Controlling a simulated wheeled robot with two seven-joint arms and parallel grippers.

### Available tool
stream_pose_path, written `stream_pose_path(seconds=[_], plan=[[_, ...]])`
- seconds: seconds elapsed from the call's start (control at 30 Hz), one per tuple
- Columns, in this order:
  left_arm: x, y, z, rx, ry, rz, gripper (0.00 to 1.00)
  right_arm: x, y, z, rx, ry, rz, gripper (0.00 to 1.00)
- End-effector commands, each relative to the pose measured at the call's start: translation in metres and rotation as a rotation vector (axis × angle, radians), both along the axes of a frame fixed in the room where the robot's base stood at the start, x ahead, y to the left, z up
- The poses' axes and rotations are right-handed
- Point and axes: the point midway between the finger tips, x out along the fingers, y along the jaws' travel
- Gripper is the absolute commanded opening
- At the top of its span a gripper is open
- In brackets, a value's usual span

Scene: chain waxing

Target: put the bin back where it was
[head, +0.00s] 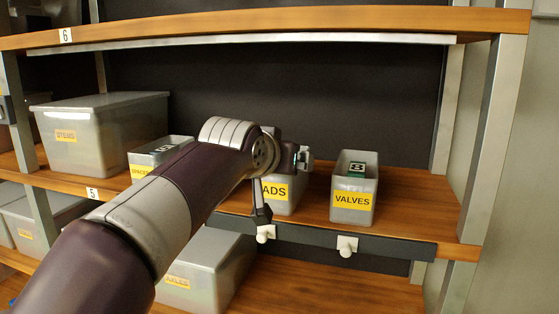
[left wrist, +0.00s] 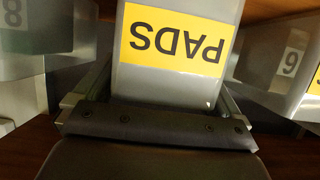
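The grey PADS bin (head: 283,206) with a yellow label is at the front of the middle shelf, partly hidden behind my left arm in the head view. In the left wrist view the PADS bin (left wrist: 165,78) fills the centre, its label upside down. My left gripper (left wrist: 150,98) has a finger on either side of this bin, close to its walls. Whether the fingers press on it I cannot tell. In the head view my left gripper (head: 284,180) is mostly hidden by its own wrist. My right gripper is in neither view.
The VALVES bin (head: 352,201) stands right of the PADS bin, with a gap between. A SPACERS bin (head: 140,160) and a large lidded bin (head: 100,125) stand left. White hooks (head: 347,246) stick out below the shelf edge. An upper shelf (head: 280,24) is overhead.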

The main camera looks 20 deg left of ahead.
Motion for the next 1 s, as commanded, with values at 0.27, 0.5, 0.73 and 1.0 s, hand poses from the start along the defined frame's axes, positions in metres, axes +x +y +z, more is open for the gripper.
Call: stream_pose_path(seconds=[0.27,0.5,0.73,1.0], plan=[[-0.004,0.000,0.000,0.000,-0.001,0.000,1.00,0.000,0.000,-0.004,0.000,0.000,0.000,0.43],[-0.056,0.002,0.017,-0.001,-0.005,0.000,1.00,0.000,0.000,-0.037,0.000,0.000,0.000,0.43],[-0.103,0.003,0.042,0.000,0.000,-0.001,1.00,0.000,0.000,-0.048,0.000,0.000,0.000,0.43],[-0.115,0.004,0.048,0.000,0.002,0.000,1.00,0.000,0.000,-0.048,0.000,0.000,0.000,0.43]])
